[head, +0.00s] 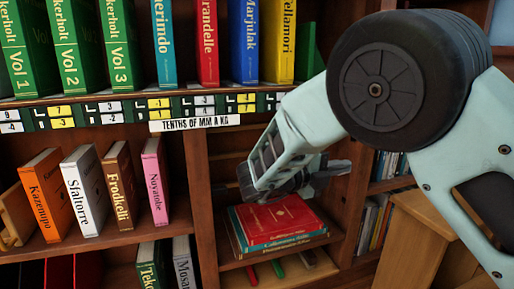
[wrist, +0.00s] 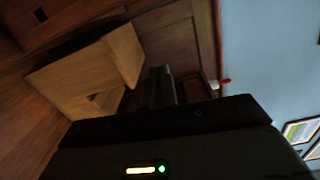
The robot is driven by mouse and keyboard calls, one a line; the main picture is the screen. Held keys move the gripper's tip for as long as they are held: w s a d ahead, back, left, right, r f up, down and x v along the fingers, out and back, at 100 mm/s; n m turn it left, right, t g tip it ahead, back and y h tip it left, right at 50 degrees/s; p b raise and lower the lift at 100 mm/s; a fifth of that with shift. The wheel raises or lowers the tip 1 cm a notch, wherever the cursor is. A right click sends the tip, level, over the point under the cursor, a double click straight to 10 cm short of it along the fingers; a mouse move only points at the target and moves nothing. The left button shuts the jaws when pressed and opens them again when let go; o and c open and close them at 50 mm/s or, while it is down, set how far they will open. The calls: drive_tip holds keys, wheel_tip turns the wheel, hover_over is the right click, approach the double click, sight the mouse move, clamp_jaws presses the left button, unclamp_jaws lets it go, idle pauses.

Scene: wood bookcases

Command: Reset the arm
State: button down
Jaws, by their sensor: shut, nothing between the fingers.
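My arm reaches in from the right in the head view, bent at a large dark joint. My gripper (head: 296,184) is at its end, in front of a bookcase opening and just above a stack of lying books with a red book (head: 277,218) on top. I cannot tell whether it touches the stack. In the wrist view my gripper (wrist: 161,72) shows as dark fingers close together, with nothing between them. The fingertips are partly hidden in the head view by the gripper's own body.
Upright books, such as an orange book (head: 50,195) and a pink book (head: 155,181), stand on the left shelf. A label strip (head: 75,115) runs along the shelf edge. A wooden piece of furniture (head: 420,235) stands at lower right, below my arm.

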drive_tip(key=w+a+r+n+t+y+p, duration=0.45)
drive_tip(key=a+n+t+y, duration=0.35)
drive_tip(key=n+y, duration=0.55)
drive_tip(key=s+a+n+g+y+p, duration=0.2)
drive_tip(key=s+a+n+g+y, duration=0.2)
drive_tip(key=s+a+n+y, duration=0.5)
drive_tip(key=s+d+f+n+g+p, duration=0.2)
drive_tip(key=s+n+g, duration=0.4)
drive_tip(key=s+n, duration=0.85)
drive_tip(key=s+d+n+g+h+p, duration=0.3)
drive_tip(key=s+d+n+g+h, duration=0.15)
drive_tip(key=s+d, duration=0.85)
drive_tip(key=s+a+r+p, duration=0.1)
drive_tip(key=a+r+p, duration=0.2)
drive_tip(key=r+p, duration=3.3)
drive_tip(key=shift+s+r+m+h+p, duration=0.15)
drive_tip(key=shift+r+m+h+p, duration=0.2)
drive_tip(key=shift+r, duration=0.25)
